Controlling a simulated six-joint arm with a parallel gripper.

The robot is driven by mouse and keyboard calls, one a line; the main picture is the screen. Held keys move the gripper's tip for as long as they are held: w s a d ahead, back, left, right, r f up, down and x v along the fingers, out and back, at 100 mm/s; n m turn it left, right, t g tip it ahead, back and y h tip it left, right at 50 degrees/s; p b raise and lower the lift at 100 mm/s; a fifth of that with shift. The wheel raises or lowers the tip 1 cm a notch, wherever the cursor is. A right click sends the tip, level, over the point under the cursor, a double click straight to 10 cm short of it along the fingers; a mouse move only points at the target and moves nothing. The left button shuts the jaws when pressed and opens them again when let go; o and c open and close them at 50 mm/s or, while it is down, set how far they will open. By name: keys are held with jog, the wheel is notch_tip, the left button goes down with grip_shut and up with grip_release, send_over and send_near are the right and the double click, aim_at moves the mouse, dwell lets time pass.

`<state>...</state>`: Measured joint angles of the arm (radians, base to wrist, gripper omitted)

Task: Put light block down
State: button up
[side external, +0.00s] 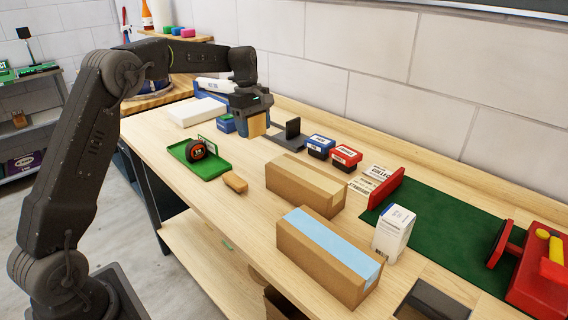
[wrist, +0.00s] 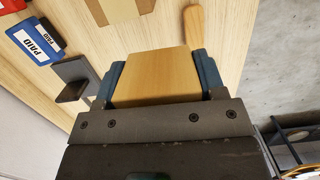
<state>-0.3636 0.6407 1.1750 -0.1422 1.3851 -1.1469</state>
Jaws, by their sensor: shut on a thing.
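The light block (side external: 257,125) is pale wood and sits between the jaws of my gripper (side external: 254,113), over the back part of the bench. In the wrist view the block (wrist: 155,75) fills the space between the two blue fingers of my gripper (wrist: 156,84), which touch its left and right sides. My gripper is shut on it. The block's lower end is close to the bench top (side external: 300,220); I cannot tell whether it touches.
A green tray (side external: 213,168) with a tape measure (side external: 196,150), a small wooden piece (side external: 235,183) and cardboard boxes (side external: 305,185) lie nearer. Bare wood lies between.

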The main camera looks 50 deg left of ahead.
jog(key=w+a+n+t+y, duration=0.1)
jog(key=w+a+n+t, duration=0.15)
jog(key=a+n, duration=0.95)
jog(key=w+d+f, duration=0.3)
jog(key=f, duration=0.1)
jog(key=w+d+f+n, duration=0.1)
jog(key=w+d+f, duration=0.2)
jog(key=f, duration=0.1)
jog(key=w+d+f+n+g, duration=0.1)
jog(key=w+d+f, duration=0.2)
jog(key=f, duration=0.1)
jog(key=shift+f, duration=2.2)
jog(key=shift+f, duration=0.2)
jog(key=o, duration=0.9)
jog(key=shift+o, duration=0.2)
